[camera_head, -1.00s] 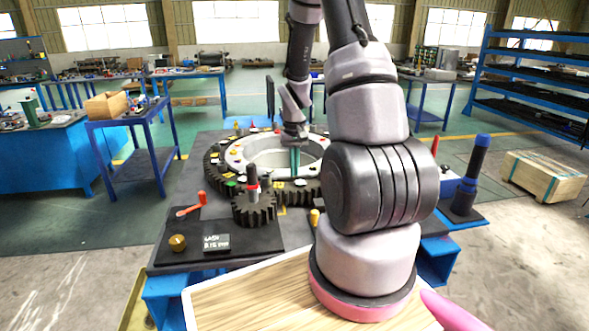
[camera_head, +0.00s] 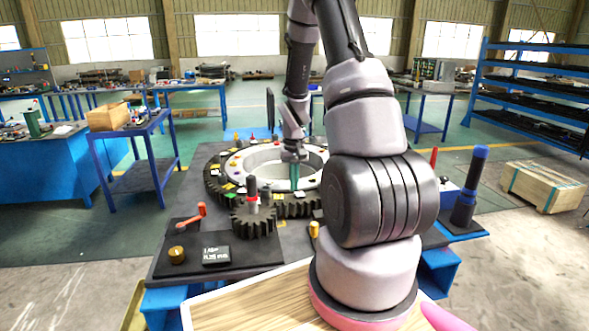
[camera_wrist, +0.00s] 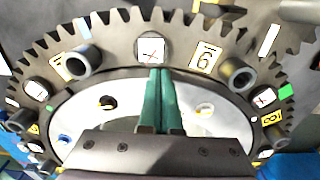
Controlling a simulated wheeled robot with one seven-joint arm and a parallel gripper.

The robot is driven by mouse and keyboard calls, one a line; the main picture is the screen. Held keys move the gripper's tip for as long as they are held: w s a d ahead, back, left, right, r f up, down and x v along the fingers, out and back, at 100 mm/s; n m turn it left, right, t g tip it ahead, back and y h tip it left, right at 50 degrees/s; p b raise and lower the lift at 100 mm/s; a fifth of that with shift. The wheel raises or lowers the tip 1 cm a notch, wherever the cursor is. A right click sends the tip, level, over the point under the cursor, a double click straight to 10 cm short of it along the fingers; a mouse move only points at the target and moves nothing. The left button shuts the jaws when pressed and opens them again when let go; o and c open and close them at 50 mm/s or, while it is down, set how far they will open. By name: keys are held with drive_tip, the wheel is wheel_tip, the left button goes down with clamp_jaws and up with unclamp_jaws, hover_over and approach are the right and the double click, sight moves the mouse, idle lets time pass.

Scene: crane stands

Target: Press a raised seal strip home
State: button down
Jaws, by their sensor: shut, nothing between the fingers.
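A large toothed bearing ring (camera_head: 228,195) lies flat on the work stand, with a pale inner ring inside it. My gripper (camera_head: 295,186) points down over the inner ring. Its two teal fingers are together and hold nothing. In the wrist view my gripper (camera_wrist: 160,74) has its tips beside a white tag with a red mark (camera_wrist: 151,50) on the toothed ring (camera_wrist: 120,41). I cannot tell whether the tips touch the surface. The seal strip cannot be made out clearly; the inner edge is partly hidden by the fingers and gripper body.
A small dark gear (camera_head: 254,222) with a red-banded post stands in front of the ring. A red-handled crank (camera_head: 193,216), a brass knob (camera_head: 177,255) and a dark readout (camera_head: 216,254) sit at front left. A blue-capped black post (camera_head: 467,190) stands at right. Bolt sleeves (camera_wrist: 83,62) rise from the ring.

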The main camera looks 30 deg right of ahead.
wheel_tip(320, 180, up, 14)
idle(0.4)
idle(0.3)
drive_tip(key=s+a+r+t, duration=0.2)
drive_tip(key=s+a+r, duration=0.2)
drive_tip(key=r, duration=0.3)
drive_tip(key=s+a+r+t, duration=0.2)
drive_tip(key=s+a+r, duration=0.15)
drive_tip(key=r, duration=0.45)
drive_tip(key=s+a+r+m+t+y, duration=0.1)
drive_tip(key=s+a+r, duration=0.4)
drive_tip(key=s, duration=0.8)
drive_tip(key=shift+r+t+y, duration=0.5)
drive_tip(key=shift+r+t, duration=0.1)
drive_tip(key=shift+t, duration=0.4)
